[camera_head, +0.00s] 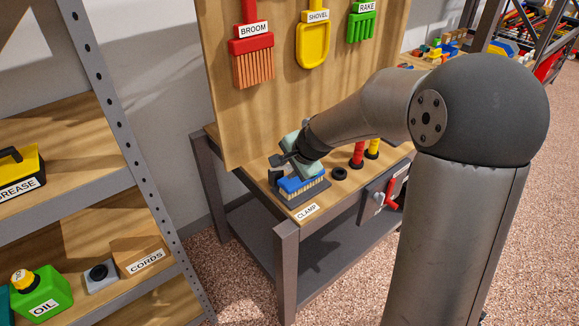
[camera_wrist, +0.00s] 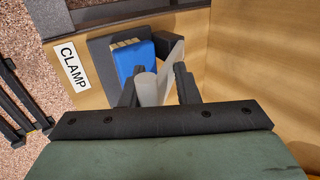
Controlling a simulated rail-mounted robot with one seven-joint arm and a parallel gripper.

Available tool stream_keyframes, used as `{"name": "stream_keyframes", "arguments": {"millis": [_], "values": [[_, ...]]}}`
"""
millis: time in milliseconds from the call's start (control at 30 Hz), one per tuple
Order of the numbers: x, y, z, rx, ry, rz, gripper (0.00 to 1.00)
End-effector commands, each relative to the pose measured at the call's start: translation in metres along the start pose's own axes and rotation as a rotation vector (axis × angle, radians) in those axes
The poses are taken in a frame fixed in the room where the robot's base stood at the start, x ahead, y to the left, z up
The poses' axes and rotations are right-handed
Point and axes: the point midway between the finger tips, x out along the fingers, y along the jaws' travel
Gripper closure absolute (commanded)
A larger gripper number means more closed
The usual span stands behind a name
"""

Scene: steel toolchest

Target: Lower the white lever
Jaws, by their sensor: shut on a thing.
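The white lever (camera_wrist: 172,68) shows in the wrist view as a pale strip standing beside a blue block (camera_wrist: 134,57). My gripper (camera_wrist: 157,86) has its dark fingers on either side of the lever's near end and is shut on it. In the head view my gripper (camera_head: 287,159) is over the left part of the workbench, at the clamp. The blue block with tan bristles (camera_head: 303,185) is next to the gripper there. The lever cannot be made out in the head view, where my gripper and wrist cover that spot.
The bench (camera_head: 325,203) bears a CLAMP label (camera_head: 307,212), a black ring (camera_head: 339,173), and red (camera_head: 357,154) and yellow (camera_head: 373,148) handles. A wooden board (camera_head: 290,100) with hung tools rises behind. A shelf (camera_head: 75,125) stands left.

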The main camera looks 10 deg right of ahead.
Motion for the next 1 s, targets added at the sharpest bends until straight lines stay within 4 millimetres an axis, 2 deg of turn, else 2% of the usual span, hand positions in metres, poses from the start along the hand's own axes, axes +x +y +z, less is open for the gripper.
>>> {"name": "stream_keyframes", "arguments": {"millis": [33,133,167,833,1000], "values": [[0.006,0.012,0.001,0.006,-0.011,0.024,1.0],[0.006,0.012,0.001,0.006,-0.011,0.024,1.0],[0.006,0.012,0.001,0.006,-0.011,0.024,0.67],[0.002,0.005,0.002,0.003,-0.006,0.011,0.67],[-0.017,0.004,0.001,0.003,-0.003,0.008,0.67]]}}
